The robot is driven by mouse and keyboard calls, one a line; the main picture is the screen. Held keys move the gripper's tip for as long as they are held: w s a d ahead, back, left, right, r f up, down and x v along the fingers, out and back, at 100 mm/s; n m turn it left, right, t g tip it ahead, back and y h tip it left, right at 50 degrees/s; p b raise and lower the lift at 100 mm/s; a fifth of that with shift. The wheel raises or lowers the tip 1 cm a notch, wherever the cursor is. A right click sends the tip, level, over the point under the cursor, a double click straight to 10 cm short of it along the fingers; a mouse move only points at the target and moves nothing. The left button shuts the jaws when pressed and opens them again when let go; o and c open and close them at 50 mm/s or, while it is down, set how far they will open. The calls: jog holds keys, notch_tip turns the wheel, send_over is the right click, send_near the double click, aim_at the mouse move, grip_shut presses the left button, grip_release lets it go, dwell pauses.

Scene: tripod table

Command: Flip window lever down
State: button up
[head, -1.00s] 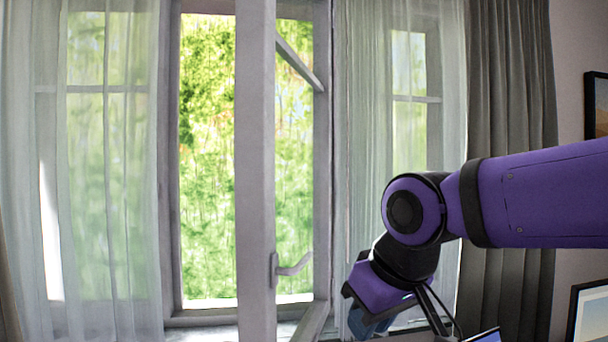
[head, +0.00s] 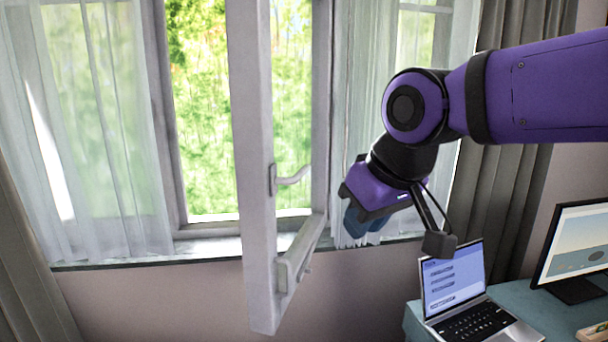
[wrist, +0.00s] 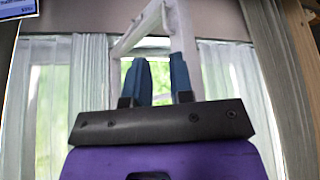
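The window lever (head: 292,177) is a light grey handle on the edge of the open white sash (head: 255,230) in the head view. It points right, roughly level, with its tip slightly raised. My gripper (head: 360,228) hangs to the right of the lever and lower, apart from it, with blue fingers pointing down. In the wrist view my gripper (wrist: 160,75) has its two blue fingers spread with a gap between them, and nothing is held. The white sash (wrist: 187,45) shows behind the fingers there. I cannot make out the lever in the wrist view.
A laptop (head: 455,285) and a monitor (head: 575,245) stand on a teal desk (head: 415,318) at the lower right. Sheer curtains (head: 100,150) hang at both sides of the window. The sash juts into the room above the sill (head: 150,260). The space between lever and gripper looks clear.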

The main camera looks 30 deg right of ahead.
jog(key=c, duration=0.3)
jog(key=shift+w+r, duration=0.2)
jog(key=shift+r, duration=0.05)
grip_shut()
jog(key=w+d+r+n+g, duration=0.1)
jog(key=w+d+r+n, duration=0.1)
jog(key=w+r, duration=0.3)
jog(key=w+d+r+n+g+y, duration=0.1)
jog(key=w+d+r+n, duration=0.2)
jog(key=w, duration=0.9)
jog(key=w+d+r+n+g, duration=0.1)
jog(key=w+d+r+n, duration=0.2)
jog(key=w+r, duration=0.3)
jog(key=shift+w+d+r+g+y, duration=0.35)
jog(key=shift+w+d, duration=0.5)
jog(key=shift+w, duration=0.4)
